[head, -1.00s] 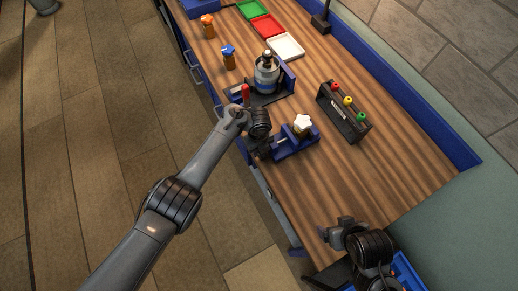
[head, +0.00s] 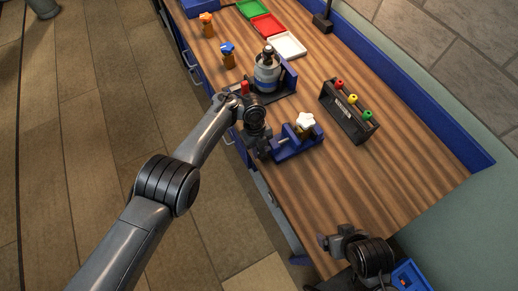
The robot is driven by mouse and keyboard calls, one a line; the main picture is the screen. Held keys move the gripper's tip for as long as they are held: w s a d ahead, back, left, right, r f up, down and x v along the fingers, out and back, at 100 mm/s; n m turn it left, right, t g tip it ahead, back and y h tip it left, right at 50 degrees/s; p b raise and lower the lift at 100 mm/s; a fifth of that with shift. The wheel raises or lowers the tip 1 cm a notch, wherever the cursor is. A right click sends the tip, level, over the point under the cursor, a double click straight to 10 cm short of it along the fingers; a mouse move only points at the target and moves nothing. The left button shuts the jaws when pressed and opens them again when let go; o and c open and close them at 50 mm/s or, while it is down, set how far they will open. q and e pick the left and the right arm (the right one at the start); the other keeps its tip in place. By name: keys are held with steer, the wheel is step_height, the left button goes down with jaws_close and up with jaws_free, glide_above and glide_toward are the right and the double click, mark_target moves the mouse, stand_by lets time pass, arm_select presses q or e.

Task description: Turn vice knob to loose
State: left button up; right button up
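The blue vice (head: 291,150) sits near the front edge of the bench. A brown piece with a white star-shaped top (head: 306,122) stands at it. My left gripper (head: 264,152) is at the vice's left end, on the side facing the bench edge. The vice knob is hidden or too dark to make out there, so I cannot tell whether the gripper touches it or how far its fingers are apart. My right gripper (head: 326,242) hangs over the front right of the bench, away from the vice. Its finger opening is not clear.
A grey bottle (head: 267,75) stands in a dark holder behind my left wrist. A black rack (head: 345,110) with red, yellow and green knobs is to the right. Green, red and white trays (head: 287,45) lie further back.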

stand_by(0.3)
arm_select(q)
steer(key=p+v, duration=0.1)
steer(key=v, duration=0.9)
steer(key=shift+w+r, duration=0.1)
steer(key=shift+r, duration=0.25)
